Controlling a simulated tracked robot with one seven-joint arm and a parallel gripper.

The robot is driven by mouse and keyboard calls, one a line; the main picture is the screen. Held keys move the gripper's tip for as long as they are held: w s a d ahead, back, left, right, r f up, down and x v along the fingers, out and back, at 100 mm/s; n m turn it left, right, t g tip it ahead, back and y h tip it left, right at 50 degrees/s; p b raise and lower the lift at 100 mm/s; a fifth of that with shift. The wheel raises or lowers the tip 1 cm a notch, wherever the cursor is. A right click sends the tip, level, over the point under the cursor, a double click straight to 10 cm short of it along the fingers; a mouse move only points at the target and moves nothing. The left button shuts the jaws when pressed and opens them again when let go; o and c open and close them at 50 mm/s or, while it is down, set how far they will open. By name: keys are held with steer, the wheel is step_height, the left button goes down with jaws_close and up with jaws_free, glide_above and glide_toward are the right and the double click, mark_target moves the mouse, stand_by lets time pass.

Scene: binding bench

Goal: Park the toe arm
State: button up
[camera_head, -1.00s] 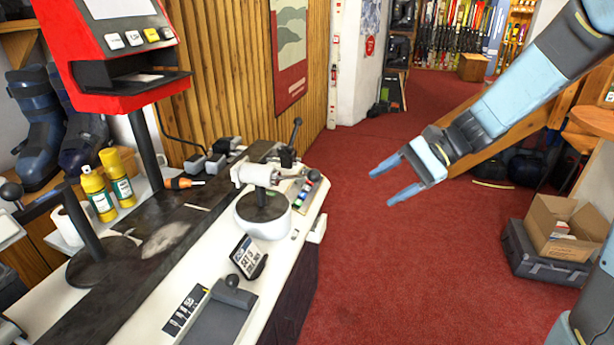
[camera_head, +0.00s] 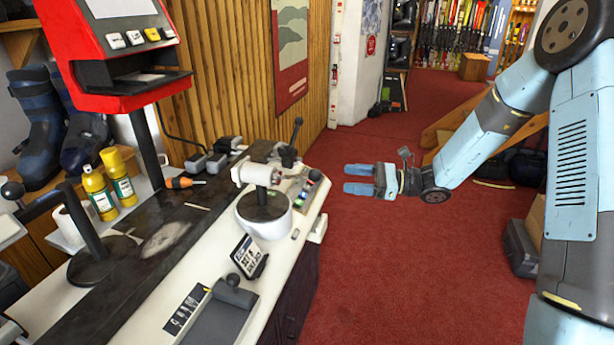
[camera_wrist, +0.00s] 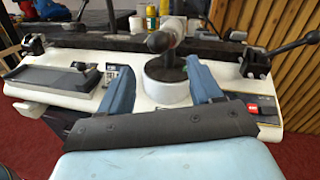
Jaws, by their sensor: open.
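My gripper (camera_head: 346,178) is open and empty, in the air over the red floor just right of the bench (camera_head: 188,295). I cannot tell which part is the toe arm.
A grey tray (camera_head: 222,318) and a small display (camera_head: 248,258) are at the bench's near end. A black post with a knobbed arm (camera_head: 85,232), yellow bottles (camera_head: 98,192) and a red machine (camera_head: 118,50) stand further left.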

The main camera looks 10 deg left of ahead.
mark_target(308, 175)
steer(key=a, duration=0.4)
steer(key=s+a, duration=0.1)
steer(key=a, duration=0.7)
steer(key=shift+s+a, duration=0.25)
jaws_close()
